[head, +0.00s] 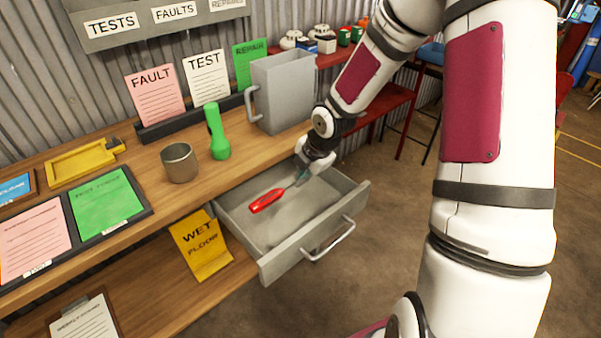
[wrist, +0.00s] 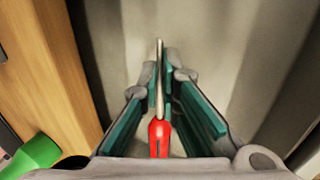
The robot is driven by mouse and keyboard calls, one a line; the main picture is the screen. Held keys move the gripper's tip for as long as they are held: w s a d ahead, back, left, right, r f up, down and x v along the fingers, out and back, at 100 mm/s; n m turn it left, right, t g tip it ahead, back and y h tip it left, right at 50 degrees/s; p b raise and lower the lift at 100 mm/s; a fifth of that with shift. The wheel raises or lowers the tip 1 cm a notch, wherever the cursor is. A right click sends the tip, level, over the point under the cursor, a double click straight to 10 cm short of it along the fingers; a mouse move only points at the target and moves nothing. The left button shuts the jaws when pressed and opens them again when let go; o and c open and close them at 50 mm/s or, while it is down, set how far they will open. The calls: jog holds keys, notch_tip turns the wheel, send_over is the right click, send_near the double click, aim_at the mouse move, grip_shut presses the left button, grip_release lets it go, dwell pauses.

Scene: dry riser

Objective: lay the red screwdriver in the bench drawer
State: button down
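The red screwdriver (head: 266,201) is over the inside of the open grey bench drawer (head: 328,233), its red handle pointing left and its shaft towards my gripper (head: 302,175). In the wrist view, the screwdriver's red handle (wrist: 159,138) is low in the picture and its thin shaft runs up between the teal fingers of my gripper (wrist: 160,95). The fingers close in on the shaft from both sides. The drawer floor (wrist: 215,40) lies behind them. I cannot tell whether the screwdriver touches the floor.
A green torch (head: 217,135), a metal cup (head: 180,163) and a large grey jug (head: 283,92) stand on the wooden bench (head: 150,205) beside the drawer. A yellow wet-floor sign (head: 201,246) is left of the drawer. The floor right of the drawer is clear.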

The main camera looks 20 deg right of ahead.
jog(key=shift+f+b, duration=1.2)
jog(key=shift+f, duration=0.8)
jog(key=c, duration=1.7)
grip_release()
jog(key=v, duration=1.2)
